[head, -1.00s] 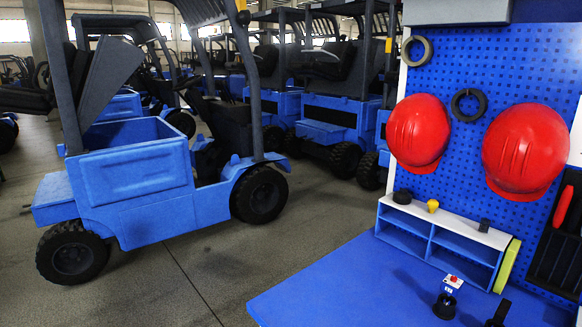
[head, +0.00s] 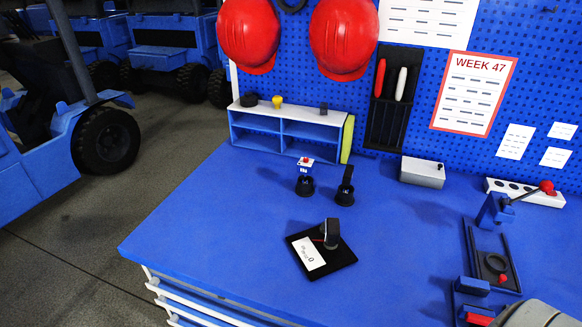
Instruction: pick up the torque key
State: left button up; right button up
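I cannot tell for sure which thing is the torque key.
The blue bench (head: 200,240) has clear room at left and centre. A low shelf (head: 290,131) and a grey box (head: 422,172) stand along the pegboard. A blue fixture (head: 493,212) with a red-knobbed lever (head: 547,187) is at right. A forklift (head: 60,130) stands at left.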

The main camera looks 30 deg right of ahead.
aim_at(304, 169)
jog(key=l+z, duration=0.1)
jog(key=z, duration=1.05)
jog(key=i+j+z, duration=0.1)
jog(key=j+z, duration=0.15)
jog(key=j, duration=0.15)
jog(key=j+z, duration=0.25)
jog(key=j, duration=0.2)
jog(key=i, duration=0.05)
